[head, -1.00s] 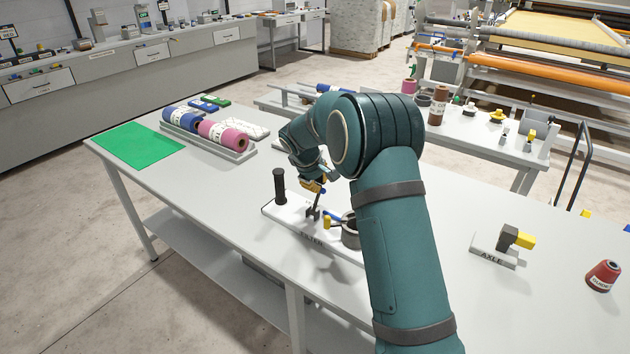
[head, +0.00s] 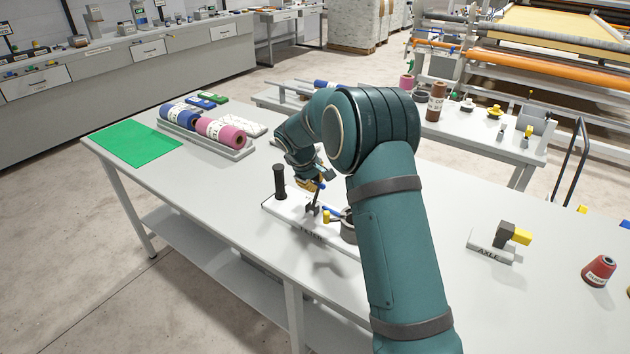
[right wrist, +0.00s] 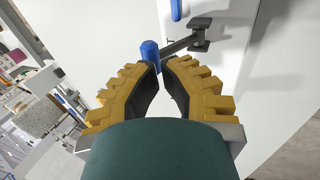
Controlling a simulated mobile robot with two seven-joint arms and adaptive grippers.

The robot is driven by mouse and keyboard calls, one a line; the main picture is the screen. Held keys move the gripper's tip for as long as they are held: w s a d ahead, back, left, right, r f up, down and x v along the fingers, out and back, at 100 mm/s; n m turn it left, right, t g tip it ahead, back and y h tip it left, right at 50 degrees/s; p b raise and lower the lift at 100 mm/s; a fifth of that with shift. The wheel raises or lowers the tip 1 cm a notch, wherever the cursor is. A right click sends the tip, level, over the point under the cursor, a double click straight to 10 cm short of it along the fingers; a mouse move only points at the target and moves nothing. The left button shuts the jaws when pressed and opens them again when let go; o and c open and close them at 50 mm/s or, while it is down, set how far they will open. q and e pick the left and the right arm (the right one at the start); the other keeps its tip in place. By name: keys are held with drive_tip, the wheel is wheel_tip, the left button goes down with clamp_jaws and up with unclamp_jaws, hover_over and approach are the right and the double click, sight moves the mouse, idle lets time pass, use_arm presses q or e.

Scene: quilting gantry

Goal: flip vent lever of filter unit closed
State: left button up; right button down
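The filter unit (head: 285,206) is a white plate on the table, with a black upright post, a grey cup and a lettered front edge. Its vent lever (head: 313,208) is a dark arm rising from a bracket. In the right wrist view the lever (right wrist: 180,45) ends in a blue knob (right wrist: 149,52). My right gripper (head: 312,184) is over the unit at the lever's upper end. Its yellow fingers (right wrist: 160,68) have their tips nearly together, right at the knob; the left finger overlaps the knob's lower end. A firm hold is not visible. My left gripper is out of view.
My right arm hides part of the table and the unit's right end. A roll tray (head: 232,154) and a green mat (head: 132,145) lie at left. An axle block (head: 490,247) and a red cone (head: 599,271) stand at right. The table's front left is clear.

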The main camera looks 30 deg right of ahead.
drive_tip(key=d+p+v, duration=0.1)
drive_tip(key=p+v, duration=0.3)
drive_tip(key=v, duration=0.9)
drive_tip(key=shift+w+d+r, duration=0.15)
drive_tip(key=shift+w+r, duration=0.1)
drive_tip(key=shift+r, duration=0.45)
